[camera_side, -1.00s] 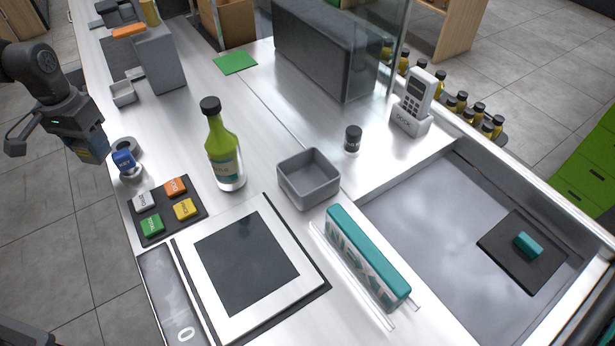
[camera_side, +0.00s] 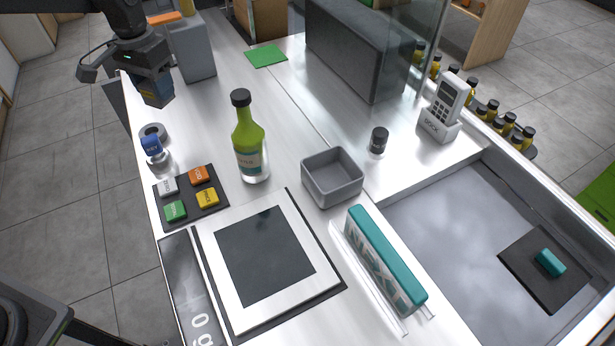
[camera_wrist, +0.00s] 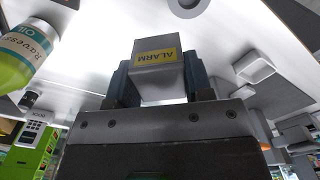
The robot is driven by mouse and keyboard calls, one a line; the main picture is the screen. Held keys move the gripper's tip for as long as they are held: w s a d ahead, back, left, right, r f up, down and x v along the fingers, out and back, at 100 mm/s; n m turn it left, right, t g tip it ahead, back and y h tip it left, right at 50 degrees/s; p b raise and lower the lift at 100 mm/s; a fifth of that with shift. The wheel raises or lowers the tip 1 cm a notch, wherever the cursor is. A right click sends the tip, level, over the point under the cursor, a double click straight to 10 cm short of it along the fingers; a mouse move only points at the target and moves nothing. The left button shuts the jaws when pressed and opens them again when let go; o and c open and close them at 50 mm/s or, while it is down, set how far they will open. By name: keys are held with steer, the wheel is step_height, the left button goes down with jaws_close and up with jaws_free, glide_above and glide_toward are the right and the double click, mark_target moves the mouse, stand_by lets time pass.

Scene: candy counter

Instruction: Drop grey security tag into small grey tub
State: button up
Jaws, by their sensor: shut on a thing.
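A grey security tag (camera_wrist: 158,80) with a yellow ALARM label shows in the wrist view, clamped between the two fingers of my gripper (camera_wrist: 160,72). In the side view my gripper (camera_side: 156,92) is above the counter's far left end; the tag is hard to make out there. A square grey tub (camera_side: 332,190) stands empty mid-counter, well to the right of my gripper. A smaller pale grey tub (camera_wrist: 255,68) shows right of the tag in the wrist view; in the side view it appears hidden behind my gripper.
A green oil bottle (camera_side: 251,145) stands between my gripper and the square tub. A grey box (camera_side: 193,50) stands behind my gripper.

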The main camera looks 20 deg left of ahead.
steer(key=w+d+r+n, duration=0.1)
steer(key=w+d+n, duration=0.15)
steer(key=d, duration=0.75)
steer(key=w+d+r+n, duration=0.1)
steer(key=d+n, duration=0.2)
steer(key=d, duration=0.8)
steer(key=s+d+n, duration=0.2)
steer(key=s+d, duration=0.1)
steer(key=d, duration=0.5)
steer(key=s+d+n, duration=0.3)
steer(key=s+d, duration=0.1)
steer(key=d, duration=0.3)
steer(key=f, duration=0.9)
steer(key=shift+w+d+f, duration=0.1)
steer(key=shift+w+f, duration=0.1)
steer(key=shift+w, duration=0.1)
steer(key=shift+f, duration=0.55)
steer(key=o, duration=0.5)
steer(key=shift+c, duration=0.2)
